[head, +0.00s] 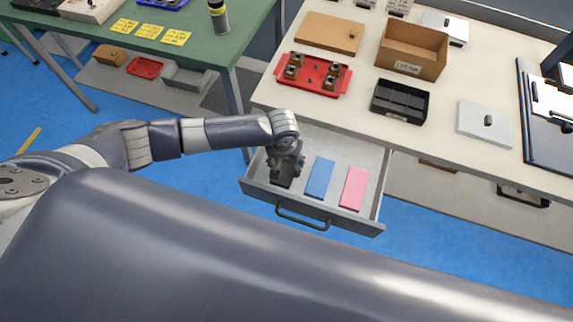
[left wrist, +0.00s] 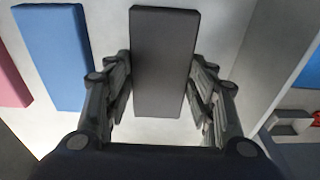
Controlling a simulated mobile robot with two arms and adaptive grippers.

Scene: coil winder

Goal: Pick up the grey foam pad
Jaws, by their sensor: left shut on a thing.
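The grey foam pad (left wrist: 165,50) is a dark flat block in the left wrist view, between the two fingers of my left gripper (left wrist: 162,80). In the head view my left gripper (head: 285,172) reaches down into the left part of the open drawer (head: 262,191) and is shut on the pad. The pad's dark end (head: 282,184) shows under the gripper; the rest is hidden. I cannot tell whether the pad touches the drawer floor. My right gripper is not in view.
A blue pad (head: 320,178) and a pink pad (head: 354,188) lie in the drawer to the right. The drawer handle (head: 302,216) is at its front. On the bench above stand a red tray (head: 312,88), a black bin (head: 400,102) and a cardboard box (head: 412,50).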

